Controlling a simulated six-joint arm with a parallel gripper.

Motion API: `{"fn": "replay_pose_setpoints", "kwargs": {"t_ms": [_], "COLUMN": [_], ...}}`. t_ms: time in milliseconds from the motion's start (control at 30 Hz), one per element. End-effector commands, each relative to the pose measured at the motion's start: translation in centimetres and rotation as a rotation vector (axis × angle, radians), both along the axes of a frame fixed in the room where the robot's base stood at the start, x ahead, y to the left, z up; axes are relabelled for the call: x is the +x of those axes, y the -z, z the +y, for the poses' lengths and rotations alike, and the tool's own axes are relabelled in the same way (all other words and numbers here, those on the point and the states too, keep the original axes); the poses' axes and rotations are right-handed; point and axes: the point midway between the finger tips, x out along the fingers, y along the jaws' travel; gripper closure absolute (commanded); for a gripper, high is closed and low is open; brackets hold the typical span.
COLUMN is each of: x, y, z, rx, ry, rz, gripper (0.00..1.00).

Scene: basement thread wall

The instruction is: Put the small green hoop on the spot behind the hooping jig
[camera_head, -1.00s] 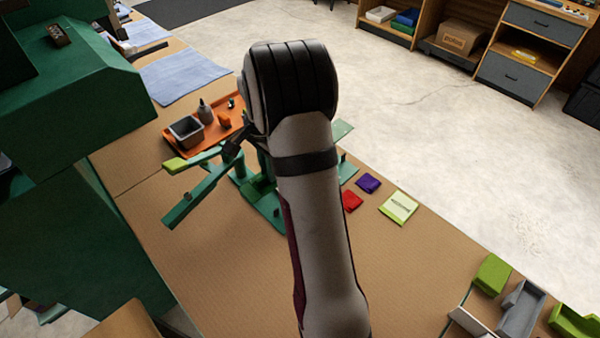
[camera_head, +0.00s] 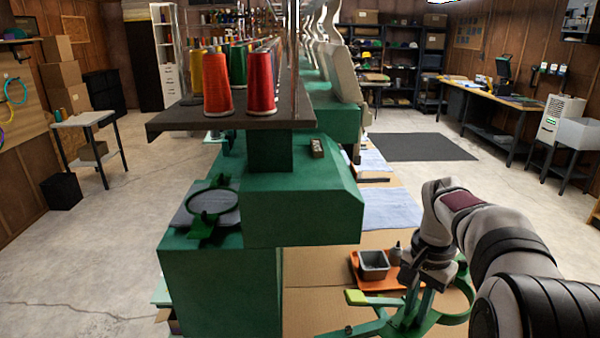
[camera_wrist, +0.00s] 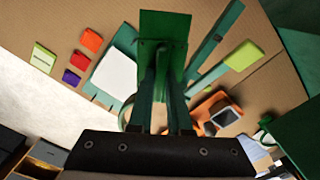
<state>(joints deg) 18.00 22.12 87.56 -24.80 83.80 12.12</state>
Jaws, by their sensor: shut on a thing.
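The hooping jig is a green stand on the tan table. Its arm (camera_head: 352,328) and lime-tipped bar (camera_head: 378,300) show at the bottom of the head view. In the wrist view its bars (camera_wrist: 212,48) lie right of the fingers. My gripper (camera_head: 412,312) is low over the jig area, shut on what appears to be the small green hoop (camera_head: 456,318), whose curved rim shows to its right. In the wrist view my gripper (camera_wrist: 166,78) points at a green plate (camera_wrist: 165,25). The spot behind the jig cannot be made out.
An orange tray (camera_head: 400,283) with a grey bin (camera_head: 373,264) is close beside my gripper. The green machine (camera_head: 300,200) stands left, with another dark green hoop (camera_head: 213,203) on it. Coloured patches (camera_wrist: 72,76) and a white panel (camera_wrist: 113,76) show in the wrist view.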

Motion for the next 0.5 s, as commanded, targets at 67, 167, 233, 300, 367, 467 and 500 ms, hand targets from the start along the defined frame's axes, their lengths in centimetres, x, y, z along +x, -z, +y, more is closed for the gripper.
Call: {"fn": "replay_pose_setpoints", "kwargs": {"t_ms": [67, 167, 233, 300, 367, 467, 500], "x": [-0.1, -0.6, -0.9, -0.7, -0.2, 0.4, 0.5], "y": [-3.3, -6.3, -7.5, -9.1, -11.0, -14.0, -15.0], "z": [2.4, 4.7, 5.5, 5.8, 5.7, 5.6, 5.7], "rx": [-0.001, 0.003, 0.005, 0.003, -0.002, -0.003, -0.001], "ry": [-0.170, -0.339, -0.411, -0.469, -0.519, -0.585, -0.604], "rz": [-0.007, -0.009, -0.009, -0.005, 0.002, 0.006, 0.003], "gripper": [1.00, 1.00, 1.00, 1.00, 1.00, 1.00, 1.00]}}
